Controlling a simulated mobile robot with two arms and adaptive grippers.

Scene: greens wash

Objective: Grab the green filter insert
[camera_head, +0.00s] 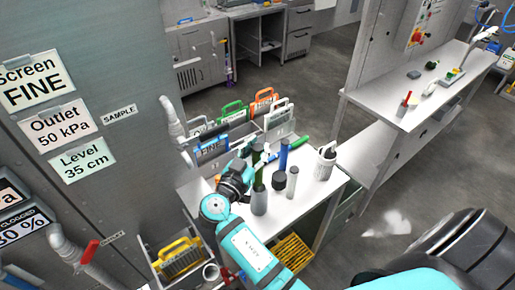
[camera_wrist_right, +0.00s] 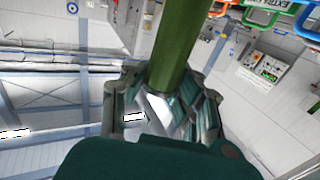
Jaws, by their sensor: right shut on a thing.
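The green filter insert is a dark green cylinder; it shows in the right wrist view (camera_wrist_right: 176,42) between my finger pads and in the head view (camera_head: 259,168) beside the gripper. My right gripper (camera_head: 258,158) is shut on it above the white table (camera_head: 318,190). The fingers cover part of the insert, and I cannot tell whether its lower end touches the table. My left gripper is not in view.
A blue cylinder (camera_head: 284,152), a grey cylinder (camera_head: 259,203), a light grey cylinder (camera_head: 292,184) and a white container (camera_head: 325,165) stand close by. Handled screens, including a blue-handled one (camera_head: 211,146), stand behind. A grey panel wall (camera_head: 120,75) is at left.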

